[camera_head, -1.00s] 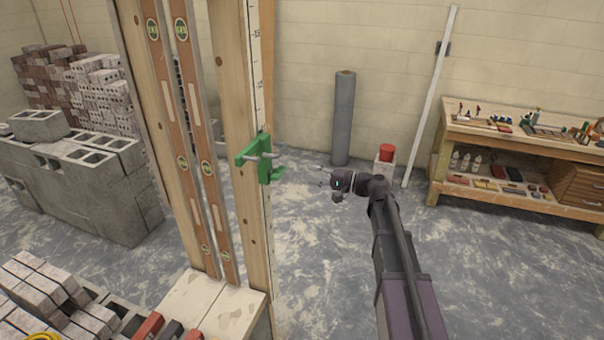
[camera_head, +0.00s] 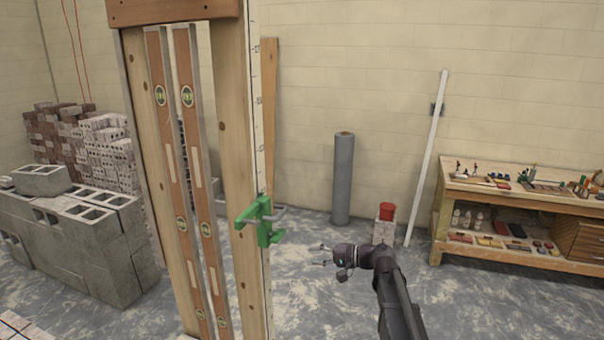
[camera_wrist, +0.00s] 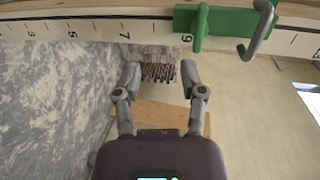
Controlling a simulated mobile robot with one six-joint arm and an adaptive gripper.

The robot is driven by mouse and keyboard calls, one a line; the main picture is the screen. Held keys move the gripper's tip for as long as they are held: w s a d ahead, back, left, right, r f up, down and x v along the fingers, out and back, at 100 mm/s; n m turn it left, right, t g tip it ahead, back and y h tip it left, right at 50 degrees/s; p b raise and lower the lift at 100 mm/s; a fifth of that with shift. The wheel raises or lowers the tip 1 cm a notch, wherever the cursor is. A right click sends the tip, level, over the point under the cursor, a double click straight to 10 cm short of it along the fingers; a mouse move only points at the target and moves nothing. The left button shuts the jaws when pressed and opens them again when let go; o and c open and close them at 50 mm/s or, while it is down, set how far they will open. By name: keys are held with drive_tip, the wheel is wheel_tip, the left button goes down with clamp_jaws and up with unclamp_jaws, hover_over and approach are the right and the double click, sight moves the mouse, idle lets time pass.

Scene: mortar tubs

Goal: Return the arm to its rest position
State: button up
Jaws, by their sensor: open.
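My gripper (camera_head: 324,255) is open and empty in the head view. It points left, with its fingers toward the wooden post and the green clamp (camera_head: 262,222), and a gap lies between them in the picture. In the wrist view my gripper (camera_wrist: 160,75) shows its two dark fingers spread apart with nothing between them. The green clamp (camera_wrist: 225,22) crosses the top right of that view, on a measuring scale with black numbers. My arm reaches up from the lower right of the head view.
A wooden frame with spirit levels (camera_head: 180,180) stands at the left, near my gripper's side. Grey blocks (camera_head: 75,235) are stacked farther left. Floor around the arm is open.

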drive_tip(key=s+d+f+n+g+h+b, duration=0.25)
drive_tip(key=s+f+h, duration=0.55)
drive_tip(key=s+f, duration=0.45)
drive_tip(key=s+d+f+g+h, duration=0.2)
drive_tip(key=s+d+f+h, duration=0.4)
drive_tip(key=s+d, duration=0.3)
drive_tip(key=shift+d+f+n+h+b, duration=0.2)
drive_tip(key=shift+n+h+b, duration=0.15)
drive_tip(key=shift+h, duration=0.25)
drive_tip(key=shift+w+g, duration=0.1)
drive_tip(key=shift+g, duration=0.15)
